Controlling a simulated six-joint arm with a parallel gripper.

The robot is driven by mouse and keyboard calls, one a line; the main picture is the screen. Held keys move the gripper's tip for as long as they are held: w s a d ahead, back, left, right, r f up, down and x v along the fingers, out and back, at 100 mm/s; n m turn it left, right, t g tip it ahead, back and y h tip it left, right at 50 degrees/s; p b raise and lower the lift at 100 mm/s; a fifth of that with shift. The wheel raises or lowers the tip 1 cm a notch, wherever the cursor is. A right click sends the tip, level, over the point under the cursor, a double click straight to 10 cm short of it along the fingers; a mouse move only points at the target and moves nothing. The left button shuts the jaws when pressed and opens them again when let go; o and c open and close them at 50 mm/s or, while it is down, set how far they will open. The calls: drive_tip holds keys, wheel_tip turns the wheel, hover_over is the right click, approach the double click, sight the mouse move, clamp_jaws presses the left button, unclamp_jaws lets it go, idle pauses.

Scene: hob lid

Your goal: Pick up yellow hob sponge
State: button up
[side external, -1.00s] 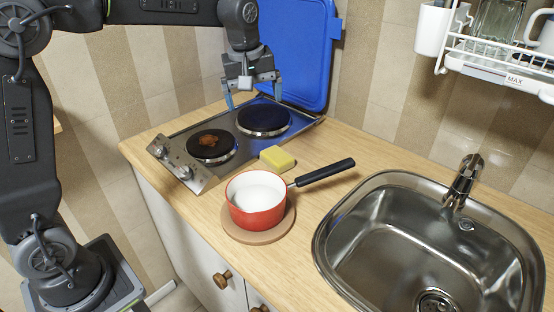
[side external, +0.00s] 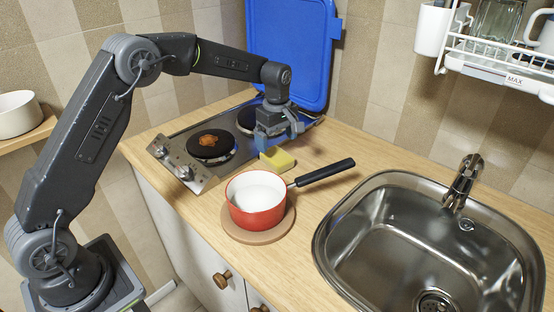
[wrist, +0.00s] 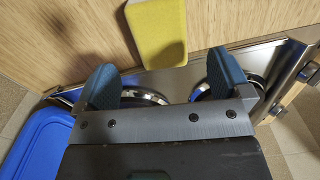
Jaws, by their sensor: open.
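The yellow sponge (side external: 281,160) lies on the wooden counter beside the hob's edge. Its left part is partly hidden by a fingertip in the side view. It also shows in the wrist view (wrist: 158,32), lying between the lines of the two fingers but just beyond their tips. My gripper (side external: 279,140) is above and just behind the sponge, over the hob's edge, with blue fingers pointing down. In the wrist view my gripper (wrist: 163,75) has its fingers spread wide with nothing between them.
The steel hob (side external: 182,173) has two plates, one with a brown stain. A red pot (side external: 255,208) stands on a round board in front of the sponge, its black handle (side external: 325,173) reaching right. A blue board (side external: 290,50) leans on the wall. A sink (side external: 335,250) is at right.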

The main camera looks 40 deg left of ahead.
sight(277, 154)
drive_tip(key=shift+f, duration=2.9)
drive_tip(key=c, duration=1)
